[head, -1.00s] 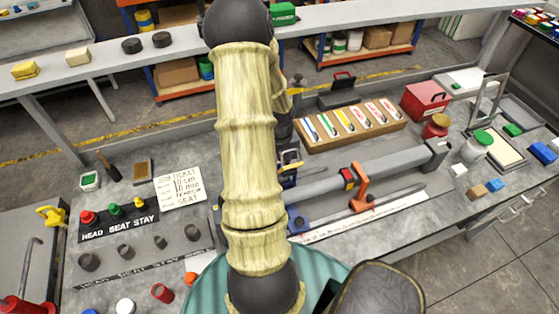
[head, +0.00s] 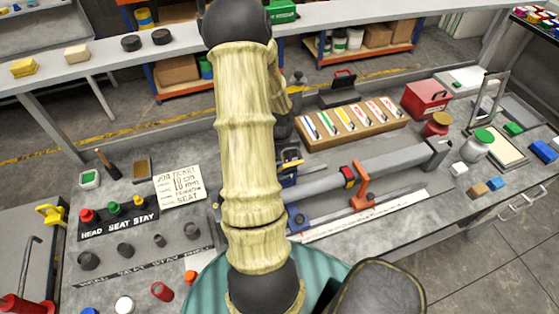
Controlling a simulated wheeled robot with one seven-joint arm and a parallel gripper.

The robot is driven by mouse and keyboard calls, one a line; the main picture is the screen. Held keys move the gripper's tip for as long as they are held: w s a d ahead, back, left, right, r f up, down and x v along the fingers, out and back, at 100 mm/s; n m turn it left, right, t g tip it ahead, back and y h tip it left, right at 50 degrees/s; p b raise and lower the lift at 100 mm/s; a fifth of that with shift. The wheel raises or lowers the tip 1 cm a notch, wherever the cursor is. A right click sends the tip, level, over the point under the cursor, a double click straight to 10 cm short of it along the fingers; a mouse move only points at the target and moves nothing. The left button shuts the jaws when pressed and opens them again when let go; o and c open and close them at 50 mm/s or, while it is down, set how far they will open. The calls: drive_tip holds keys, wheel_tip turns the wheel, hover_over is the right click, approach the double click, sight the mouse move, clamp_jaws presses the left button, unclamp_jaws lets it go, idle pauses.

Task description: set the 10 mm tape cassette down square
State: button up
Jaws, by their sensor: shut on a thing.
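My arm stands upright across the middle of the view and covers much of the bench behind it. Only a small dark part of my gripper (head: 289,163) shows past the arm's right side, above the left end of the grey tube. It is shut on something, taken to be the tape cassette. The held thing is mostly hidden, so its size marking and tilt cannot be read. Blue and yellow bits show there, and I cannot tell which belong to it. A handwritten job ticket (head: 180,184) lies left of the arm, with "10 mm" and "SEAT" on it.
The grey tube (head: 385,165) with an orange clamp (head: 361,195) runs to the right. Behind it are a wooden rack (head: 393,129) of colour-striped cards and a red box (head: 426,99). The HEAD SEAT STAY button panel (head: 118,226) and several dark cups stand at left.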

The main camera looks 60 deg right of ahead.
drive_tip(key=shift+f, duration=0.2)
idle(0.7)
drive_tip(key=o, duration=1.6)
drive_tip(key=shift+r, duration=0.1)
drive_tip(key=shift+r+p, duration=2.9)
drive_tip(key=shift+r, duration=0.05)
